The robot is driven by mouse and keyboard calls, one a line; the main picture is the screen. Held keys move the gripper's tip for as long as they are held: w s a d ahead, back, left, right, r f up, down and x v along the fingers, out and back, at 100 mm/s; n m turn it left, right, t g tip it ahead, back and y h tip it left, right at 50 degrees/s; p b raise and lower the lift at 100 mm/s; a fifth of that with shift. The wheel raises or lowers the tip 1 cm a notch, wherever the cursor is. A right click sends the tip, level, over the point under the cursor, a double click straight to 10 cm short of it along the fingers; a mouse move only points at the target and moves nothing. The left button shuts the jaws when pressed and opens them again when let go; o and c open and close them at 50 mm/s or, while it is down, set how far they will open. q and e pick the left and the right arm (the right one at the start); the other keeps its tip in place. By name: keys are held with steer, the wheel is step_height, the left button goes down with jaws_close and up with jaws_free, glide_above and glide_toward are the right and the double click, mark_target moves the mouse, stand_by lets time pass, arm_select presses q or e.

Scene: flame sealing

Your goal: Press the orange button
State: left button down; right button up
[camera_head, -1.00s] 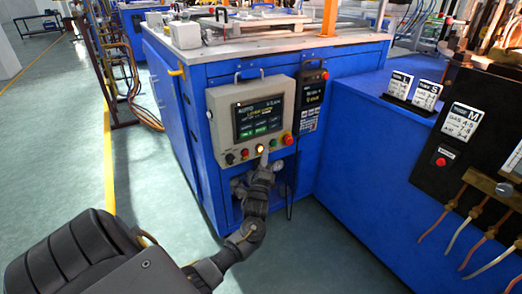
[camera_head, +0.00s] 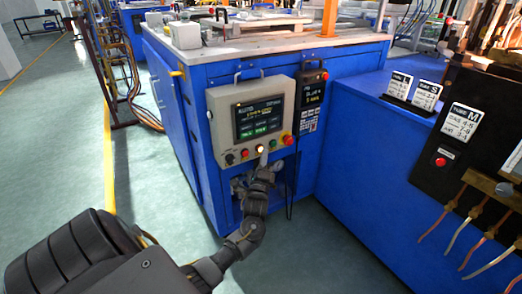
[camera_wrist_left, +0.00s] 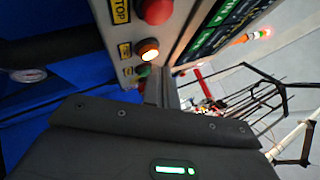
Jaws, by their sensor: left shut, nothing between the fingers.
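The orange button (camera_head: 260,149) glows in the middle of the button row on the beige control panel (camera_head: 222,124). It also shows lit in the left wrist view (camera_wrist_left: 147,52). My left gripper (camera_head: 264,158) is shut and empty, its fingertips in front of the panel just right of and below the orange button in the head view. In the left wrist view the fingers (camera_wrist_left: 155,86) lie close to the green button (camera_wrist_left: 143,70), beside the orange one. I cannot tell whether they touch the panel. My right gripper is not in view.
A dark handheld controller (camera_head: 311,98) hangs beside the panel. A blue bench (camera_head: 370,150) stands at right.

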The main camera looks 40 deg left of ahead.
arm_select(q)
steer(key=shift+w+a, duration=0.1)
steer(key=shift+a, duration=0.2)
steer(key=shift+w+a, duration=0.1)
steer(key=shift+a, duration=0.35)
stand_by(0.6)
steer(key=shift+d, duration=0.1)
steer(key=shift+s+d+p, duration=0.25)
steer(key=shift+d+p, duration=0.45)
steer(key=shift+d, duration=0.05)
steer(key=shift+d, duration=0.1)
